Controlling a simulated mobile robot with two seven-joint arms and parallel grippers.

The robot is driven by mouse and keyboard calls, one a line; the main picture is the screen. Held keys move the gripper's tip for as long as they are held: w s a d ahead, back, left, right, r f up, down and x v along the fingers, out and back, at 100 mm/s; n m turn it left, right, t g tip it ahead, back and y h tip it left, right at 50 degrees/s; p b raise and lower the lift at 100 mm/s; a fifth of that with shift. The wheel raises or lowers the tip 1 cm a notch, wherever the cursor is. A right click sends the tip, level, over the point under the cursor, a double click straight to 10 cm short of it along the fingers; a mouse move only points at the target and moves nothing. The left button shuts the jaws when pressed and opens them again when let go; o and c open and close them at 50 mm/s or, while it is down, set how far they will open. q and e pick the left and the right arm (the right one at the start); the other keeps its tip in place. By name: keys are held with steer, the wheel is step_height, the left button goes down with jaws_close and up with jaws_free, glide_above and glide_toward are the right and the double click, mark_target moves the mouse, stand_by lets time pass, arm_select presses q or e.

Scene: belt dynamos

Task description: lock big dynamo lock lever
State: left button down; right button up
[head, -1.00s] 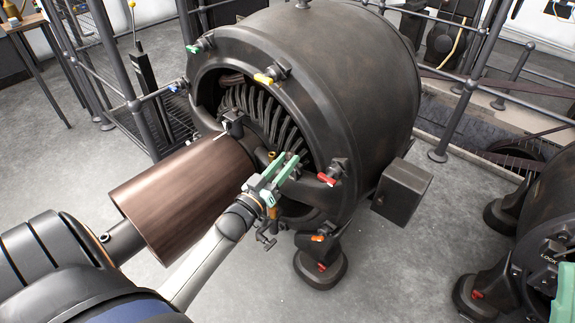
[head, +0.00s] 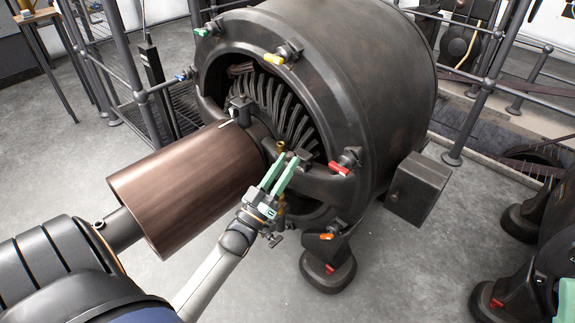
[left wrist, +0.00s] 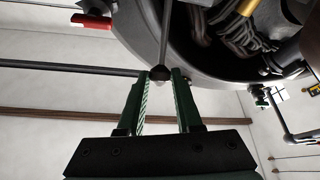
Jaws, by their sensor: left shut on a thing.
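The big dynamo (head: 375,75) is a dark, open-fronted drum with a copper-brown roller (head: 185,188) in front. My left gripper (head: 285,160) has pale green fingers at the dynamo's lower front, just right of the roller. In the left wrist view, the lock lever is a thin grey rod ending in a dark ball knob (left wrist: 160,73). The left gripper (left wrist: 160,76) is shut on this knob between its fingertips. In the head view the lever is largely hidden by the fingers. A pale green part at the right edge may be my right gripper (head: 567,300), mostly cut off.
Railings stand behind. Another dark machine is at the right edge. The floor in front is clear.

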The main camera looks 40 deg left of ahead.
arm_select(q)
steer(key=shift+s+f, duration=0.15)
steer(key=shift+f, duration=0.45)
steer(key=c, duration=0.9)
jaws_free()
steer(key=o, duration=0.3)
steer(key=shift+r, duration=0.2)
steer(key=p+v, duration=0.1)
steer(key=v, duration=1.1)
steer(key=shift+s+p, duration=0.2)
steer(key=shift+p, duration=0.15)
